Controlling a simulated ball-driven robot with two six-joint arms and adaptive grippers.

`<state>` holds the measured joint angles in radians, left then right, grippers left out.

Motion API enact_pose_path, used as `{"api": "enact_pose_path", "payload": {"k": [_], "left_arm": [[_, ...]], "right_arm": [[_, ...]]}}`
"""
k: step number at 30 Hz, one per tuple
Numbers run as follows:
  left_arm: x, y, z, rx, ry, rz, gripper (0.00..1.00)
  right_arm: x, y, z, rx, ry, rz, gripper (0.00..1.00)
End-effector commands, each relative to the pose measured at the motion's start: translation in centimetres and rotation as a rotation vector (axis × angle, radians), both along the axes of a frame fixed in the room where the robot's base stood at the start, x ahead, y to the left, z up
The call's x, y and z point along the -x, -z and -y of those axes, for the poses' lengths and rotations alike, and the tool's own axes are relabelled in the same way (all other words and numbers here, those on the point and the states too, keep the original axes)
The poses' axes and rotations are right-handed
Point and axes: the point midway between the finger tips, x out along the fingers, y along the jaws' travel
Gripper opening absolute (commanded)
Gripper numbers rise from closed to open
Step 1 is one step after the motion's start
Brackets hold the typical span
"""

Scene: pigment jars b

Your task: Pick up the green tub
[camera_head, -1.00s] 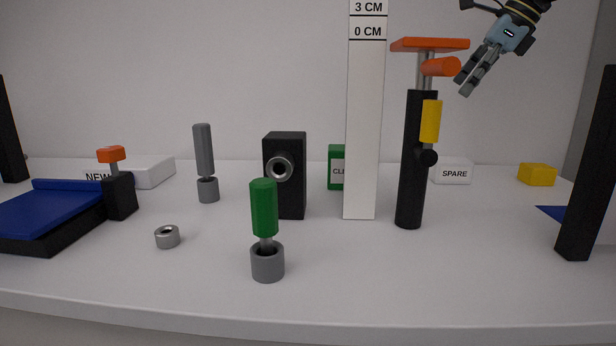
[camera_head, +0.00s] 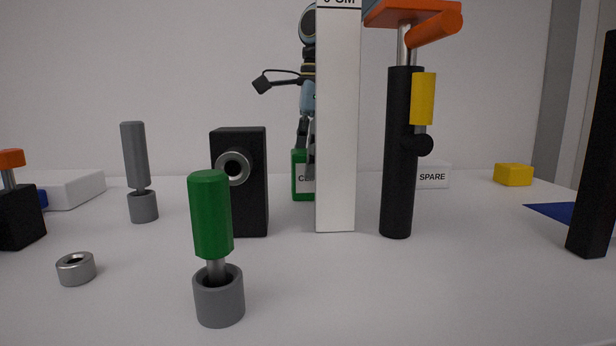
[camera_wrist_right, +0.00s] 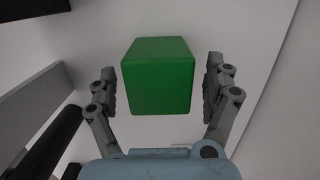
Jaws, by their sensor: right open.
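The green tub (camera_head: 298,178) with a white label stands on the table behind the tall white gauge post, which hides its right part in the head view. In the right wrist view the green tub (camera_wrist_right: 158,75) sits between the two fingers. My right gripper (camera_wrist_right: 160,90) is open, with a finger on each side of the tub and a gap visible on both sides. In the head view the right gripper (camera_head: 306,135) is above and at the tub, partly hidden by the post. My left gripper is not in view.
The white gauge post (camera_head: 336,130), a black pump-like stand (camera_head: 399,160) and a black block with a ring (camera_head: 240,200) stand in front of the tub. A green-handled tool (camera_head: 210,220), a grey tool (camera_head: 134,155), a metal ring (camera_head: 76,268) and a yellow block (camera_head: 513,175) are around.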

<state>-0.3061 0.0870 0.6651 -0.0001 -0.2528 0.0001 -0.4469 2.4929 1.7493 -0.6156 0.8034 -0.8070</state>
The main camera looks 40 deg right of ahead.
Motion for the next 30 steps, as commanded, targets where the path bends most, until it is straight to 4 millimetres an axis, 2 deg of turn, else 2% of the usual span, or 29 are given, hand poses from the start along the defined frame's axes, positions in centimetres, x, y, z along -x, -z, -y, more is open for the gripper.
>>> {"api": "enact_pose_path", "payload": {"k": [3, 6, 14, 27, 28, 30], "left_arm": [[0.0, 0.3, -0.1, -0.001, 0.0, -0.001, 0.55], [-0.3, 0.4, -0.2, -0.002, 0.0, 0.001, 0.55], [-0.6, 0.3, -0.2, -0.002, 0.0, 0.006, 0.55], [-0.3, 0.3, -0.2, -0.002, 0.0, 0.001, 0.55], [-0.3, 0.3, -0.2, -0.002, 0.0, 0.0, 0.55], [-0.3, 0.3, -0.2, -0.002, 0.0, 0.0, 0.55]], "right_arm": [[-0.1, 2.2, -0.3, 0.001, 0.0, -0.005, 0.85], [-0.2, 3.1, -0.4, 0.0, 0.0, -0.001, 0.85], [-0.3, 3.2, -0.5, 0.001, -0.001, 0.001, 0.85], [-0.3, 3.2, -0.5, 0.001, -0.001, 0.001, 0.27], [-0.3, 3.2, -0.5, 0.001, -0.001, 0.001, 0.23], [-0.3, 3.2, -0.4, 0.0, -0.001, 0.001, 0.23]]}}
